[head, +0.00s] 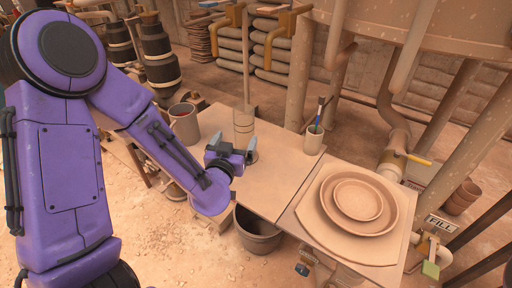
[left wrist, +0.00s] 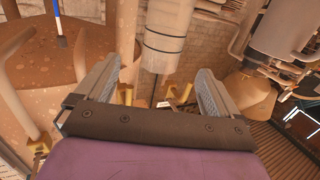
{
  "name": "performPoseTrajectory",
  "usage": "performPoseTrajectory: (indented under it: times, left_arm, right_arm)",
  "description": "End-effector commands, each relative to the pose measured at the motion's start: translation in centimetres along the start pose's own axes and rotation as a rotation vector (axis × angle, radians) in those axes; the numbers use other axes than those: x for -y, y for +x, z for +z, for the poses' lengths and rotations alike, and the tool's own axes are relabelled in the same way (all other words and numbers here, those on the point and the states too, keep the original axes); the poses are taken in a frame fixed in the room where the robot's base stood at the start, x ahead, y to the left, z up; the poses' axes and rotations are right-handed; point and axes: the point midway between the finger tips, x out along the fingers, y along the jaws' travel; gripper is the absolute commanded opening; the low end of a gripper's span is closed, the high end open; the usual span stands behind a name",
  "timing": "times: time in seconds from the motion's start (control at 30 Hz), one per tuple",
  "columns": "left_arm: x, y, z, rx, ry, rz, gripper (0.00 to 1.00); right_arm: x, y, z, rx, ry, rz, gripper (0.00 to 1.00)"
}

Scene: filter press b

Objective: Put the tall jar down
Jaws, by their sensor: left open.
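The tall jar (head: 243,120) is a slim beige cylinder with thin dark bands. It appears upright at the back of the table (head: 275,178), but its base is hidden behind my left gripper. My left gripper (head: 237,146) is open, with its two fingers pointing towards the lower part of the jar. In the left wrist view the banded jar (left wrist: 165,38) shows beyond and between the spread fingers (left wrist: 158,82), with clear space on both sides. I cannot tell whether a finger touches it. My right gripper is not in view.
Stacked round dishes (head: 358,198) sit on a board at the front right. A bucket (head: 257,232) is below the front edge. The table's middle is clear.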

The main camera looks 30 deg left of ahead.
Motion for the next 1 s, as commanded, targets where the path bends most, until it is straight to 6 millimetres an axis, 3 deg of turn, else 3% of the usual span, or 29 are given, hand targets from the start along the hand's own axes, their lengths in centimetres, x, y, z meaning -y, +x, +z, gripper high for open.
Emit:
performPoseTrajectory:
  times: [0.03, 0.17, 0.7, 0.97, 1.0]
  left_arm:
    - [0.1, 0.2, -0.7, -0.038, 0.0, -0.003, 0.96]
    - [0.1, 2.0, -2.0, -0.069, 0.006, -0.007, 0.96]
    - [0.7, 10.4, -1.3, -0.064, 0.008, -0.006, 0.96]
    - [0.7, 10.8, -1.4, -0.063, 0.009, -0.005, 0.96]
    - [0.7, 10.8, -1.4, -0.063, 0.009, -0.005, 0.83]
  right_arm:
    - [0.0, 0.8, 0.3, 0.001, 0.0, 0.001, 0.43]
    - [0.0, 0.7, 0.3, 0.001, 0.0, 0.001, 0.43]
    - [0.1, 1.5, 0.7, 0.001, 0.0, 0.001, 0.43]
    - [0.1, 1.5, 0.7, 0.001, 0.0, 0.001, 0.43]
    - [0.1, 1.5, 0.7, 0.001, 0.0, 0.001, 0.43]
